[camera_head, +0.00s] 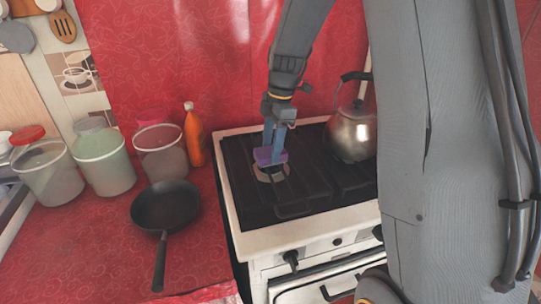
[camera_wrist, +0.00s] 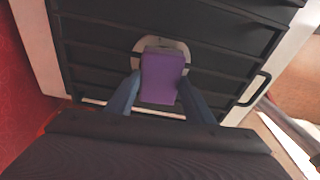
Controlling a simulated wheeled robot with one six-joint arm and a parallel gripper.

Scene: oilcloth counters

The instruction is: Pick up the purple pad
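The purple pad (camera_head: 264,156) is a small block over a burner on the left part of the stove top. In the wrist view the pad (camera_wrist: 161,78) sits between my two blue fingers, which press close against its left and right sides. My gripper (camera_head: 273,150) points down at the stove and is shut on the pad. The pale burner ring shows around and below the pad. I cannot tell whether the pad's underside touches the burner or is slightly above it.
The white stove (camera_head: 300,231) has a dark grate. A metal kettle (camera_head: 352,133) stands right of my gripper. A black frying pan (camera_head: 166,205), an orange bottle (camera_head: 194,138) and several tubs (camera_head: 104,163) stand on the red counter (camera_head: 95,248) at left, with bare cloth at its front.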

